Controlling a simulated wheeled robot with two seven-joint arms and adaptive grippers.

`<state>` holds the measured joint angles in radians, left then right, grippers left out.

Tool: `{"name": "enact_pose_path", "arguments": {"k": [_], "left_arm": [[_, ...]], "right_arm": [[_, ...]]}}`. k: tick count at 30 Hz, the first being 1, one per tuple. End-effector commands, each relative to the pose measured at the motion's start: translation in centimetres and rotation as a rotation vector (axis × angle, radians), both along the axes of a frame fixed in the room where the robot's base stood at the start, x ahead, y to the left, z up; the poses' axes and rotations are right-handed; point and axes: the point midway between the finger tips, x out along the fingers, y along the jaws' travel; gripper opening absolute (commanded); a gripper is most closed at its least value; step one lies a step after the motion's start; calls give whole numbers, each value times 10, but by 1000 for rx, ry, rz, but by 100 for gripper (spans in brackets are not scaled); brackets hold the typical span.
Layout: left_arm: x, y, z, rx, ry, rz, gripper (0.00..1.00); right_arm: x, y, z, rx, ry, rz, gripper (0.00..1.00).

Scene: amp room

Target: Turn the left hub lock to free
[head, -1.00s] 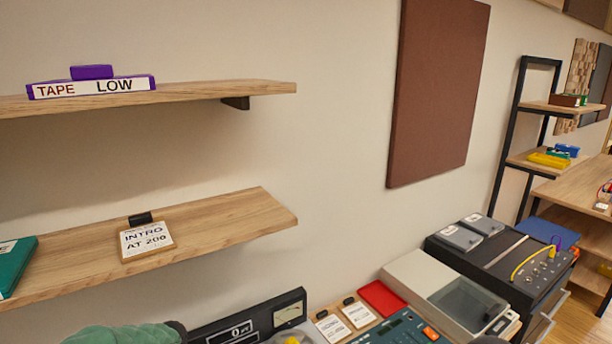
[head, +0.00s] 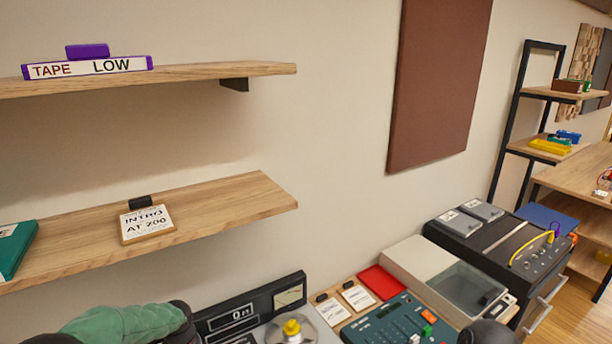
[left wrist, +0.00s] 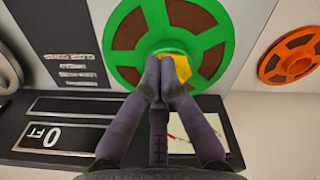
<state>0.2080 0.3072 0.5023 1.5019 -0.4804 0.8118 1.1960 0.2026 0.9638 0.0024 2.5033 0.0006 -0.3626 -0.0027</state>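In the left wrist view, a yellow hub lock (left wrist: 184,68) sits at the middle of a green reel (left wrist: 128,73). My left gripper (left wrist: 160,76) has its fingers together, with the tips in front of the hub lock and partly covering it. I cannot tell whether they touch it. In the head view, a yellow hub piece (head: 292,327) shows on the tape machine at the bottom edge. My left arm shows at the lower left, with its fingers out of that view. A dark part of my right arm shows at the bottom right, with no fingers visible.
An orange reel (left wrist: 290,58) is right of the green one. A black counter panel with a meter (head: 250,310) stands on the machine. A mixer (head: 400,322) and cards (head: 357,298) are to its right. Wooden shelves (head: 225,200) hang above on the left.

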Motion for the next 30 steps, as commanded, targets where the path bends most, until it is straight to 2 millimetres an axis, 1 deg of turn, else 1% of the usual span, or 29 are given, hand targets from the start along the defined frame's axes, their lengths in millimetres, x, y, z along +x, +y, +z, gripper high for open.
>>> {"name": "enact_pose_path", "arguments": {"k": [18, 30], "left_arm": [[14, -6, -1, 0, 1, -1, 0], [16, -6, 0, -1, 3, 0, 0]], "right_arm": [[0, 0, -7, 0, 0, 0, 0], [0, 0, -7, 0, 0, 0, 0]]}}
